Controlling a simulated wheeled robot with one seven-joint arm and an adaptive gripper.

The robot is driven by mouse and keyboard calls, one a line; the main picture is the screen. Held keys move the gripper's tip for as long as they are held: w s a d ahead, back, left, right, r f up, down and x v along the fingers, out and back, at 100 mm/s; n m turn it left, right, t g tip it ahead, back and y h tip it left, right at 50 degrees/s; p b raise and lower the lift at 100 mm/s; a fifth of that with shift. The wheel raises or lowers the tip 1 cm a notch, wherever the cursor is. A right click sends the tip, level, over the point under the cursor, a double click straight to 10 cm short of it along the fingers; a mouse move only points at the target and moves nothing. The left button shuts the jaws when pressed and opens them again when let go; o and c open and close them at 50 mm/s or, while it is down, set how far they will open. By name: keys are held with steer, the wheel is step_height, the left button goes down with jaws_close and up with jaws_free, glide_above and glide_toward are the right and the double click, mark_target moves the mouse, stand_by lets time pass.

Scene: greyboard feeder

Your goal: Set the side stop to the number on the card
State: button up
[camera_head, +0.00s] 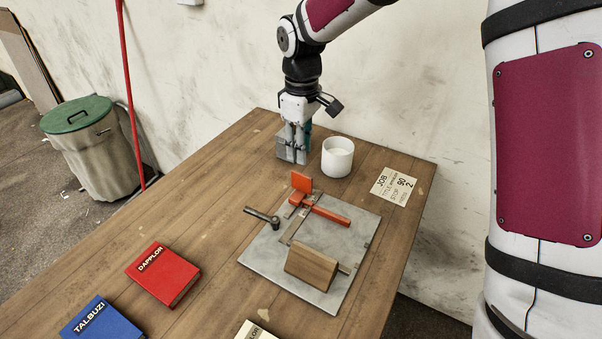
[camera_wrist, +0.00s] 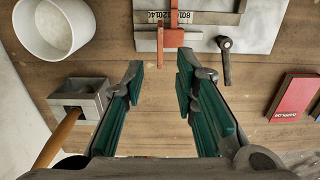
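The card (camera_head: 394,187) lies at the table's right edge; it appears to read STOP 90, with a 2 below. The red side stop (camera_head: 325,210) sits on the grey plate (camera_head: 270,272), with an upright red tab at its left end. It also shows in the wrist view (camera_wrist: 173,38), across a numbered scale (camera_wrist: 158,17); its exact reading is unclear. A dark lever (camera_head: 262,217) is beside it, also in the wrist view (camera_wrist: 226,60). My gripper (camera_head: 299,140) is above the table's far end, away from the stop. Its green fingers (camera_wrist: 160,75) are apart and empty.
A grey square holder (camera_wrist: 80,98) with a wooden handle (camera_wrist: 60,135) is near my gripper. A white cup (camera_head: 338,157) stands beside it. A wooden block (camera_head: 311,266) is on the plate. Red (camera_head: 163,273) and blue (camera_head: 102,320) books lie front left.

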mark_target(301, 174)
step_height(301, 174, down, 9)
steer(key=shift+r, duration=0.2)
steer(key=shift+c, duration=0.6)
jaws_close()
